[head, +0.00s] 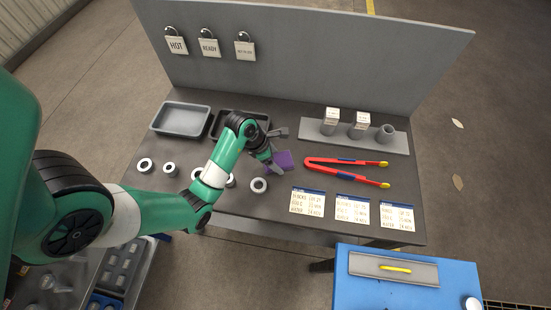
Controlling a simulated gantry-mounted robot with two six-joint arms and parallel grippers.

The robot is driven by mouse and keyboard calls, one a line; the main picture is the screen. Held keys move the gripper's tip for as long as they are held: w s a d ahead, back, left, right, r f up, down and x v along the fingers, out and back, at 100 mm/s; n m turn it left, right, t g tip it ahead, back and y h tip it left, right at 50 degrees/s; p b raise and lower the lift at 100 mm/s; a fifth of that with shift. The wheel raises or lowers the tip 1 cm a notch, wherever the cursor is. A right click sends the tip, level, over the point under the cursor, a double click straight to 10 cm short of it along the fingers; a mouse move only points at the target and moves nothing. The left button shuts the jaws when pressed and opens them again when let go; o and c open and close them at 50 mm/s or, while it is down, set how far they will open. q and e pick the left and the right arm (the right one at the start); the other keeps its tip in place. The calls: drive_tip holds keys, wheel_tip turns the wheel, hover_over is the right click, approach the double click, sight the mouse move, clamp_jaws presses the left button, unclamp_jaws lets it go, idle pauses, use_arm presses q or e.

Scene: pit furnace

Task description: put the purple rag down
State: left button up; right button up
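My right gripper is not in the view.
Two trays, one grey (181,119) and one black, lie behind my arm. Several metal rings (259,185) and three cards (307,202) line the front. A grey rack (353,137) with cups stands at the back right.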

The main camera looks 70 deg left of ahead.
use_arm(q)
drive_tip(key=shift+s+f, duration=0.1)
drive_tip(key=shift+f, duration=0.15)
drive_tip(key=p+v, duration=0.8)
drive_tip(key=v, duration=0.4)
drive_tip(key=shift+r, duration=0.45)
